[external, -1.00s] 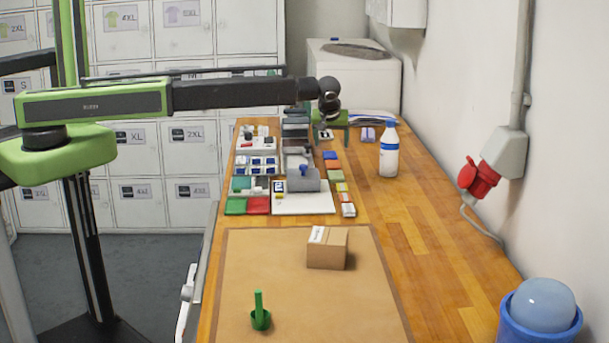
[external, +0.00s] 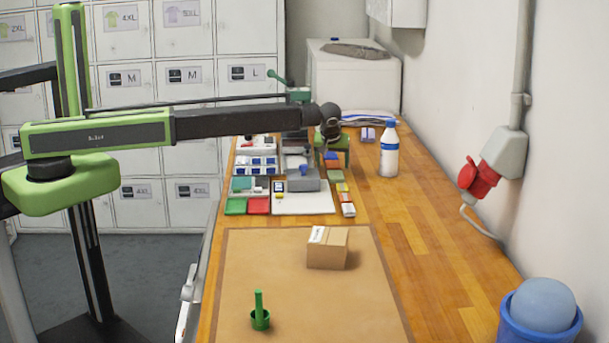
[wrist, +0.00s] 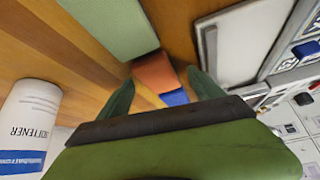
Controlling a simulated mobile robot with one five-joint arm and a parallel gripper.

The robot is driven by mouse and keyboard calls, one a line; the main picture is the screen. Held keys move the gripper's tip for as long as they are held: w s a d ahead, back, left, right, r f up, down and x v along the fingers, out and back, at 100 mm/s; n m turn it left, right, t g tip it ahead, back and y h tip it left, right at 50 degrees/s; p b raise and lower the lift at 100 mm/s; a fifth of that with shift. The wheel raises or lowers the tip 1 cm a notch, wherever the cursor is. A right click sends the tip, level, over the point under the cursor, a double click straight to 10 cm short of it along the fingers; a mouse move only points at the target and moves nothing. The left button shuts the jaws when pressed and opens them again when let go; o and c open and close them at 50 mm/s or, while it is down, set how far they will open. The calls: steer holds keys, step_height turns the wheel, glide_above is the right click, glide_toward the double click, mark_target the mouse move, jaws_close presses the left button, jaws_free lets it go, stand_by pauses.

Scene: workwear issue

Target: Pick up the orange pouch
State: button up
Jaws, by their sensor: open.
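The orange pouch (wrist: 153,68) is a small flat orange-red piece on the wooden bench, between the fingertips of my gripper (wrist: 160,76) in the wrist view. My gripper is open, with one dark green finger on each side of the pouch's line. I cannot tell how far above the pouch the fingertips are. In the external view my gripper (external: 334,146) hangs pointing down over the row of small coloured packs, and the orange pouch (external: 333,164) partly shows just below it.
A blue pack (wrist: 174,97) and a green pack (wrist: 110,25) lie close to the pouch. A softener bottle (external: 389,150) stands to the right. Trays and a grey press (external: 302,180) stand at left.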

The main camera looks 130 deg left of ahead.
mark_target(332, 164)
steer(key=c, duration=1.5)
steer(key=shift+r, duration=0.1)
steer(key=shift+c, duration=0.5)
step_height(332, 164, up, 5)
steer(key=p, duration=0.5)
steer(key=shift+r, duration=0.1)
steer(key=shift+w+d+r+p, duration=0.95)
steer(key=shift+d+p, duration=0.05)
steer(key=shift+d, duration=0.7)
steer(key=shift+w+d+r+p, duration=0.9)
steer(key=shift+w+d+p, duration=0.1)
steer(key=shift+d, duration=0.65)
steer(key=shift+w+d+r+p, duration=0.9)
steer(key=shift+d+r+p, duration=0.1)
steer(key=shift+d, duration=0.7)
